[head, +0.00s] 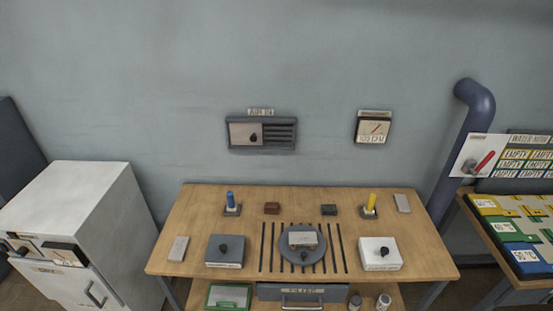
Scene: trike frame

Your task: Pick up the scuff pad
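Several small blocks lie on the wooden table, and I cannot tell for sure which is the scuff pad. A small reddish-brown block (272,208) lies at the back, left of centre, and looks most like a pad. A dark grey block (328,210) lies to its right. Neither of my grippers is in view.
The wooden table (200,211) also bears a blue cylinder (230,198), a yellow cylinder (371,201), a dark knobbed box (225,256), a white knobbed box (380,260) and a round plate (290,252) over dark slots. A white cabinet (75,200) stands left.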

